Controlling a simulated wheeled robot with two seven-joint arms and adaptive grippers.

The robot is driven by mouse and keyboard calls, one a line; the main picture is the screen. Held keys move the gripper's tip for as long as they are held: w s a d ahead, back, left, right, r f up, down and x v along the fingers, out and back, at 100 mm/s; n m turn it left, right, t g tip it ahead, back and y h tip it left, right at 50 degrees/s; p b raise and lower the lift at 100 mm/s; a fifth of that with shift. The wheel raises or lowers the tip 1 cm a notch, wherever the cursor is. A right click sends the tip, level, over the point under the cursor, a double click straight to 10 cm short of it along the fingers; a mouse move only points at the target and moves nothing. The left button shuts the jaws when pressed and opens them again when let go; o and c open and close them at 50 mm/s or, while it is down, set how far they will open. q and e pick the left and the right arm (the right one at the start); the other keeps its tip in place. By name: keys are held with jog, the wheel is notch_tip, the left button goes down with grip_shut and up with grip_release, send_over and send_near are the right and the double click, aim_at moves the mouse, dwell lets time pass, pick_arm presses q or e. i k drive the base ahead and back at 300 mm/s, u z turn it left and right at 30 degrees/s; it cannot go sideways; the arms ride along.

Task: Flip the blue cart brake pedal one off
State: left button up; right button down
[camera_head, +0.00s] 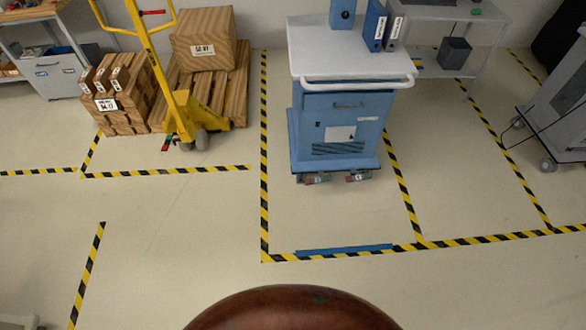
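The blue cart (336,130) stands upright in a striped floor bay at upper middle, with a white top (335,50) and a white push handle (358,83) on its near side. Two small brake pedals show at its near bottom edge, a left one (316,179) and a right one (358,177), each with a reddish and a greenish part. They are too small to tell whether they are pressed. Neither of my grippers is in view.
A yellow pallet jack (168,85) and cardboard boxes (204,38) are at left. A grey shelf (460,18) is behind right, another cart (560,100) at far right. The floor before the cart is clear, with a blue strip (344,249).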

aim_at(317, 181)
jog(key=u, duration=0.25)
jog(key=i, duration=0.95)
jog(key=z, duration=0.2)
